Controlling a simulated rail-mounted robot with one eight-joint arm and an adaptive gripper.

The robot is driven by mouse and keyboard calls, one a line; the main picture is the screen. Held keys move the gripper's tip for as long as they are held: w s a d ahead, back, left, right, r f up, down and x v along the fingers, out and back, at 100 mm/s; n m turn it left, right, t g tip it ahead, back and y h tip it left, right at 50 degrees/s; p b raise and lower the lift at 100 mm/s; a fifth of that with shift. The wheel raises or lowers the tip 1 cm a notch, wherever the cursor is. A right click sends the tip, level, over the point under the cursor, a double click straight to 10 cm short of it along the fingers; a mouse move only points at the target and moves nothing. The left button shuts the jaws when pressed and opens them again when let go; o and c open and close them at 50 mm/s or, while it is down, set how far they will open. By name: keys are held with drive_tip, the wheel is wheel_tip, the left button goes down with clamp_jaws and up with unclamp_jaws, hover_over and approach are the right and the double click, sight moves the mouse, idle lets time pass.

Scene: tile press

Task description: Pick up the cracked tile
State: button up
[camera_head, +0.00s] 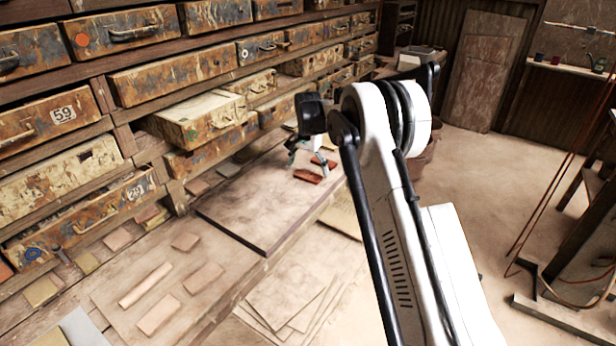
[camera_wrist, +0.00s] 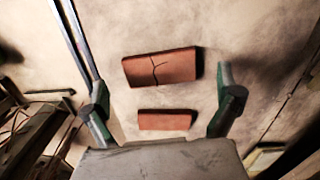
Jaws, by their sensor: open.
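The cracked tile (camera_wrist: 160,68) is a red-brown rectangular slab with a dark branching crack across its middle. In the wrist view it lies flat on a pale worn board, ahead of a plain red-brown tile (camera_wrist: 166,120). In the head view two reddish tiles lie on the board, one nearer (camera_head: 308,177) and one farther (camera_head: 324,161); the crack is too small to see there. My gripper (camera_head: 306,159) is open above the board, close to both tiles. In the wrist view its fingers (camera_wrist: 162,95) stand apart to the left and right, with nothing held between them.
The board (camera_head: 245,211) lies on a wooden bench in front of worn drawers (camera_head: 206,120), some pulled out. Open floor is to the right.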

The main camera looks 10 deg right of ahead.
wheel_tip(320, 180, down, 2)
drive_tip(key=c, duration=1.4)
drive_tip(key=shift+o, duration=0.2)
drive_tip(key=shift+r, duration=0.15)
